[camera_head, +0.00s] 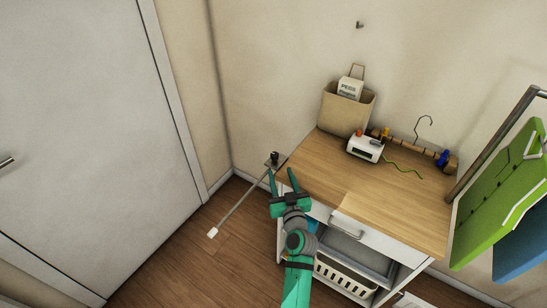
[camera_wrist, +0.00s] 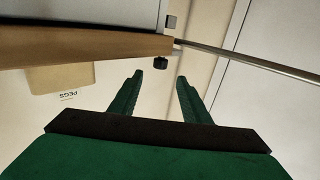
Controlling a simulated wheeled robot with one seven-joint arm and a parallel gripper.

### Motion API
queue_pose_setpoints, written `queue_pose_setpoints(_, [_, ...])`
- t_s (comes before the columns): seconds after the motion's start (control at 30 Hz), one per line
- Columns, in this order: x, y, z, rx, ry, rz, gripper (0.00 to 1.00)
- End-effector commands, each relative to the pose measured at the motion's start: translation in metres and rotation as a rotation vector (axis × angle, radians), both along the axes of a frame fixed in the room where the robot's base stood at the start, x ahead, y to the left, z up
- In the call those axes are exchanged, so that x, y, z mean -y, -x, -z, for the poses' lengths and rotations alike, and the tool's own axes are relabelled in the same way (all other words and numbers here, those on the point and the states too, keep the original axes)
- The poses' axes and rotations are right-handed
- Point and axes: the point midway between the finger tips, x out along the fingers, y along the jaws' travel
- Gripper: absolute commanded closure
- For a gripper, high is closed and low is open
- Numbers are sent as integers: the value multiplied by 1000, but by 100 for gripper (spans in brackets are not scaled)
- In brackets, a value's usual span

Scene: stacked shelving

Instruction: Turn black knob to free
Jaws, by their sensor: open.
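The black knob (camera_head: 275,155) stands on a small dark bracket at the left corner of the wooden-topped cabinet. It also shows in the wrist view (camera_wrist: 160,63), beyond the fingertips and between their lines. A thin pale rod (camera_head: 238,206) with a white end runs from the bracket out over the floor; in the wrist view the rod (camera_wrist: 250,62) crosses at right. My green gripper (camera_head: 281,173) is open and empty, just in front of the knob. Its two fingers (camera_wrist: 160,77) are spread apart, with a visible gap to the knob. Any marking for the knob's position is too small to see.
The cabinet top (camera_head: 375,205) holds a beige bin (camera_head: 345,112) with a PEGS label, a white box (camera_head: 365,148) and a peg rail. A drawer handle (camera_head: 346,229) sticks out in front. Floor at left is clear.

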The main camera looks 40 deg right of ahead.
Motion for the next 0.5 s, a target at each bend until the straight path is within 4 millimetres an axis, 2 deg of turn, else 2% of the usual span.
queue_pose_setpoints(0.3, [20, -48, -1, 2, -2, 0, 57])
queue_pose_setpoints(0.5, [29, -70, -1, 0, -1, 1, 57])
